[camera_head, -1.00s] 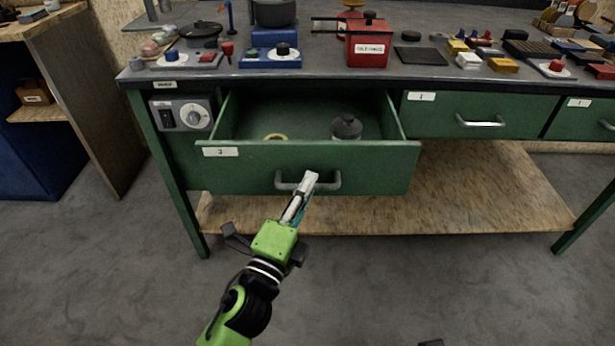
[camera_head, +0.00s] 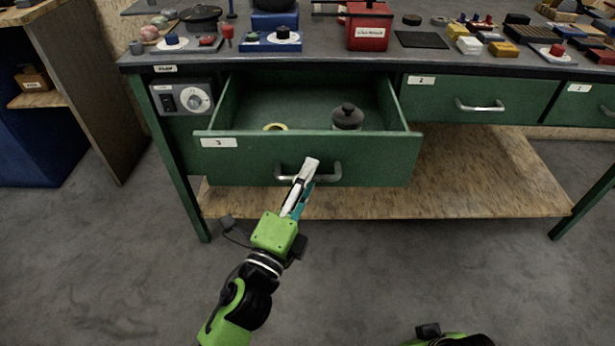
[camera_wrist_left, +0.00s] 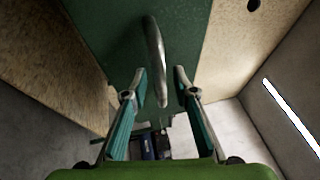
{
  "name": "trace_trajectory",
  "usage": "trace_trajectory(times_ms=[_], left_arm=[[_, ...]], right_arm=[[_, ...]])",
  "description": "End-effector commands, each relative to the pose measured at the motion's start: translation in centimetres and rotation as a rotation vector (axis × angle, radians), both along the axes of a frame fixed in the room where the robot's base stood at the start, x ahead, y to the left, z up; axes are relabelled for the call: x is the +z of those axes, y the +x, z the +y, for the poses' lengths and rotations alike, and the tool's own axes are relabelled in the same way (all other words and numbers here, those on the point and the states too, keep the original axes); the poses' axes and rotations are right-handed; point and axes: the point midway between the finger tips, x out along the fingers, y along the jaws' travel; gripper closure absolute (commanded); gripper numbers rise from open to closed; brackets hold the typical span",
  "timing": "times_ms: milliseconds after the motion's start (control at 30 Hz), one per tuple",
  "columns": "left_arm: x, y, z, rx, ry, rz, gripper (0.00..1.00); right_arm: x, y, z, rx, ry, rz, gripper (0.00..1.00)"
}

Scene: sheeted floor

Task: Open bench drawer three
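Bench drawer three (camera_head: 250,160), green with a label marked 3, stands pulled out below the left part of the bench top. Its inside shows, with a dark-lidded jar (camera_head: 347,117) and a yellowish ring (camera_head: 275,127) in it. My left gripper (camera_head: 308,170) is at the drawer's grey bar handle (camera_head: 331,174). In the left wrist view, the handle (camera_wrist_left: 155,50) runs between the spread fingers of the left gripper (camera_wrist_left: 160,78), with gaps beside it. A green and black part of mine shows at the bottom edge; no right gripper fingers show.
Two more green drawers (camera_head: 480,100) to the right are shut. The bench top (camera_head: 330,58) holds a red box (camera_head: 369,28), burners, pots and blocks. A wooden lower shelf (camera_head: 480,190) and bench legs stand below. The grey floor (camera_head: 120,270) in front is clear.

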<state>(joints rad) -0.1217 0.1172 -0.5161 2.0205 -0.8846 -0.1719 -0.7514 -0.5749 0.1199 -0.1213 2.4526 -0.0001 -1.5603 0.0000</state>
Motion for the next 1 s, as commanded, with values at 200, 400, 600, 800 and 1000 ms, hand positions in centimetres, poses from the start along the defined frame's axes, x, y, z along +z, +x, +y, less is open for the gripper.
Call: trace_trajectory(times_ms=[200,400,600,800,1000], left_arm=[[-0.1,-0.4,0.2,0.0,-0.001,0.001,0.74],[-0.6,-2.6,1.1,0.001,0.0,0.003,0.74],[-1.2,-5.7,2.4,0.002,-0.002,0.004,0.74],[-1.8,-8.4,3.6,0.003,-0.002,0.004,0.74],[-2.1,-10.2,4.3,0.002,-0.001,0.003,0.74]], right_arm=[[0.2,0.1,0.0,-0.001,0.001,-0.003,0.6],[0.1,0.0,0.0,-0.001,0.0,-0.001,0.6],[0.0,0.0,0.0,-0.001,0.0,0.0,0.6],[0.0,0.0,0.0,0.0,0.0,0.0,0.6],[0.0,-0.1,0.0,0.0,0.0,0.001,0.6]])
